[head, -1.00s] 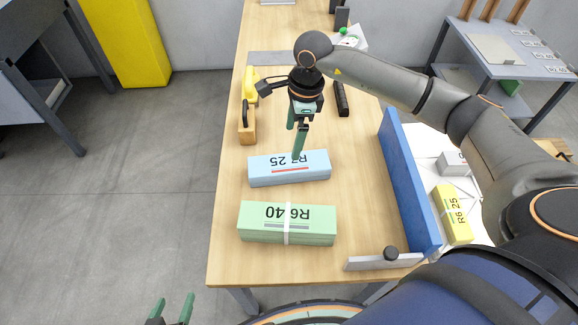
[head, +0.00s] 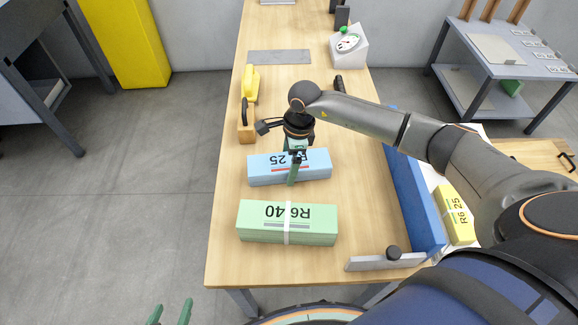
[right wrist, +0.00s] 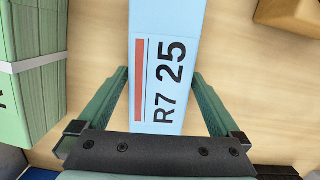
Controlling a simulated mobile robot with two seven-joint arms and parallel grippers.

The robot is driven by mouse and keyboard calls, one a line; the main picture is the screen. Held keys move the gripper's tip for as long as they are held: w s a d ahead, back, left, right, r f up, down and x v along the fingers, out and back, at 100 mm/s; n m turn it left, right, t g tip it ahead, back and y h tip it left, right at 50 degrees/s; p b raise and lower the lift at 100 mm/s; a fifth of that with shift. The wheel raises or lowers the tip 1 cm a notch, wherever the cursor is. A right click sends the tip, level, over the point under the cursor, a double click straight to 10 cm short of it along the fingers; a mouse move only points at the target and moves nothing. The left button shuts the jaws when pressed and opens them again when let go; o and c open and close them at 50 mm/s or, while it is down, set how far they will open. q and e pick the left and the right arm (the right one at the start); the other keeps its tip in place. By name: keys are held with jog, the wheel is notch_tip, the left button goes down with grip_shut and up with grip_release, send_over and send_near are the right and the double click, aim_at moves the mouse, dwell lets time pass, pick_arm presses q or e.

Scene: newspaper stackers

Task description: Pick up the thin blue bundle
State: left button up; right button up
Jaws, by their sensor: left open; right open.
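The thin blue bundle (head: 315,165), marked R7 25, lies flat on the wooden table beyond the thicker green bundle (head: 270,236). My right gripper (head: 292,178) is over the blue bundle and covers part of its label. In the right wrist view my right gripper (right wrist: 163,95) is open, with one finger on each side of the blue bundle (right wrist: 166,50). I cannot tell whether the fingers touch it. The green bundle also shows at the left edge of that view (right wrist: 35,75). My left gripper (head: 170,314) is open and empty at the bottom left, off the table.
A blue upright board (head: 412,195) stands to the right, with a yellow bundle (head: 455,213) beyond it. A grey stop with a black knob (head: 375,262) is at the near right. A yellow-handled tool (head: 250,85) and a wooden block (head: 247,128) are behind.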

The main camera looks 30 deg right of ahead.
grip_shut()
jog(key=shift+w+r, duration=0.1)
dwell(0.7)
